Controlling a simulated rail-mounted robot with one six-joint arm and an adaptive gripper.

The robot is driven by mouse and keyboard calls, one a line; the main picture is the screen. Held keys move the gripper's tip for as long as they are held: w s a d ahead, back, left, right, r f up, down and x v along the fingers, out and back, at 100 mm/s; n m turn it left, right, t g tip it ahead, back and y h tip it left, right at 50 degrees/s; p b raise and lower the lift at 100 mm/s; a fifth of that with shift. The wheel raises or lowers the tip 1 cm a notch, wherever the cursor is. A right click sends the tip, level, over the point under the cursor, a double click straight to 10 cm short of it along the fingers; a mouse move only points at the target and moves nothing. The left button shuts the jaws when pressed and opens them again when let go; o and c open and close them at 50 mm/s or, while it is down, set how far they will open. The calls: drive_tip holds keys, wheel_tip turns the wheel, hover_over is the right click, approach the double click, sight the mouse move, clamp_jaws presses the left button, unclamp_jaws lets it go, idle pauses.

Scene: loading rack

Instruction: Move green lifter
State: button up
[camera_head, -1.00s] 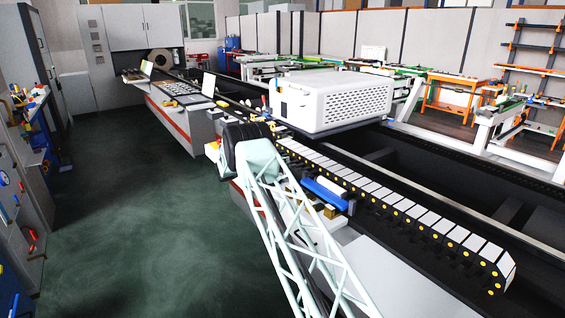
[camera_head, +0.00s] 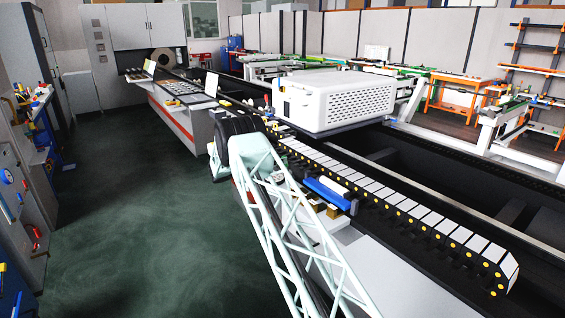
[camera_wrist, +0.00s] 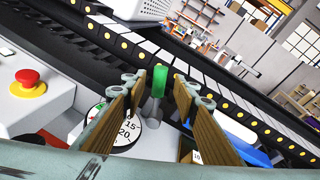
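The green lifter (camera_wrist: 160,80) is an upright green handle on a grey metal stem, near the middle of the wrist view. My gripper (camera_wrist: 160,72) is open, with one brown finger on each side of the lifter. A gap shows between the green handle and each finger. In the head view my arm's lattice link and black joint hide the lifter and my gripper.
A round dial (camera_wrist: 126,132) with numbers sits beside the stem, partly behind the left finger. A red stop button (camera_wrist: 27,79) is at left. A segmented cable chain (camera_head: 400,205) runs behind, and a white machine housing (camera_head: 340,100) stands beyond it.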

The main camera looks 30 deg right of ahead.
drive_tip(key=v, duration=0.7)
drive_tip(key=shift+a, duration=0.2)
drive_tip(key=shift+r, duration=0.1)
idle(0.3)
